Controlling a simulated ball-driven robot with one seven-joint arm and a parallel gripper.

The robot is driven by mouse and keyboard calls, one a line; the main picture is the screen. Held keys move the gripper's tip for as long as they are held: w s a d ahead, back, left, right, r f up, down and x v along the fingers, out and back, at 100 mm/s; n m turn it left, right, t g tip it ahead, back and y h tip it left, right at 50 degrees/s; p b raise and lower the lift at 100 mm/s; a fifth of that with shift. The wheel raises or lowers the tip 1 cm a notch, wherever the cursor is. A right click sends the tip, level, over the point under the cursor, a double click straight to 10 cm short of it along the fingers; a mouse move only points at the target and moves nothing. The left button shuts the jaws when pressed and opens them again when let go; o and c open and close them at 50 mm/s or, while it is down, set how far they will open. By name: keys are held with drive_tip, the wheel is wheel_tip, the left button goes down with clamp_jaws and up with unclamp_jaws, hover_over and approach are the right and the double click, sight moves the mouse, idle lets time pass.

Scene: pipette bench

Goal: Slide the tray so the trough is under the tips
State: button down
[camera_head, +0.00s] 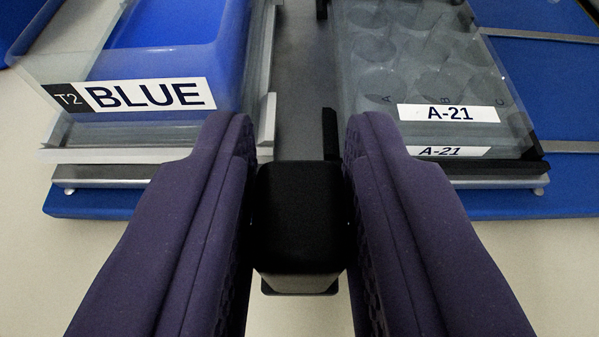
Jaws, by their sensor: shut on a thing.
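The trough (165,60) stands at the upper left, a clear container with blue in it and a white label reading T2 BLUE. It sits on the left part of the tray (298,85), whose grey middle shows between the trough and the plate. My purple-fingered gripper (304,150) is shut on a black block-shaped handle (300,215) at the near edge of the tray, between the two containers. The tips are not in view.
A clear well plate (420,70) labelled A-21 sits on the right side, with round wells. Metal rails (545,147) run across a blue base (100,204) underneath. Pale bench surface (60,270) in front is clear. A blue bin edge (22,22) shows at the upper left corner.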

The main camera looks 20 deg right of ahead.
drive_tip(key=s+d+b, duration=0.1)
drive_tip(key=d, duration=0.3)
drive_tip(key=s+d+b, duration=0.1)
drive_tip(key=d, duration=0.3)
drive_tip(key=s+d+b, duration=0.1)
drive_tip(key=d, duration=0.3)
drive_tip(key=shift+s, duration=0.25)
drive_tip(key=c, duration=1.2)
unclamp_jaws()
drive_tip(key=shift+o, duration=1.2)
drive_tip(key=shift+d, duration=0.2)
drive_tip(key=shift+a, duration=0.1)
drive_tip(key=p+v, duration=0.1)
drive_tip(key=v, duration=0.6)
drive_tip(key=shift+s+r, duration=0.15)
drive_tip(key=shift+s, duration=0.25)
drive_tip(key=shift+a, duration=0.1)
